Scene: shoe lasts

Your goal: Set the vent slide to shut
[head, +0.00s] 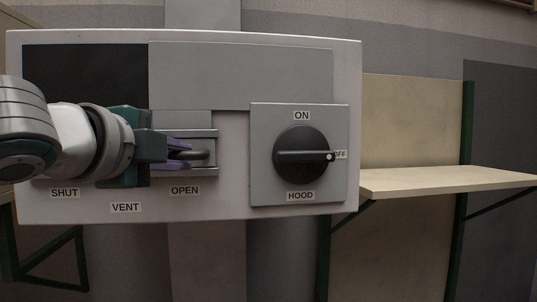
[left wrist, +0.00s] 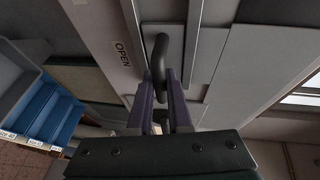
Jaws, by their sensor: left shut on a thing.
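The vent slide has a dark looped handle (head: 204,155) on a grey plate running in a horizontal track (head: 212,133). The handle is at the OPEN label (head: 185,190), at the right end; the SHUT label (head: 65,194) is at the left. My left gripper (head: 190,153) comes in from the left, its purple fingers shut on the handle. In the left wrist view the handle (left wrist: 160,55) runs between the fingertips (left wrist: 161,85), near the OPEN label (left wrist: 122,53). My arm hides the left part of the track. My right gripper is in neither view.
The white panel (head: 230,215) also carries a black HOOD knob (head: 301,152), pointing right to OFF, close to the right of the slide. A pale shelf (head: 440,181) stands right of the panel. Blue bins (left wrist: 45,110) show at left in the left wrist view.

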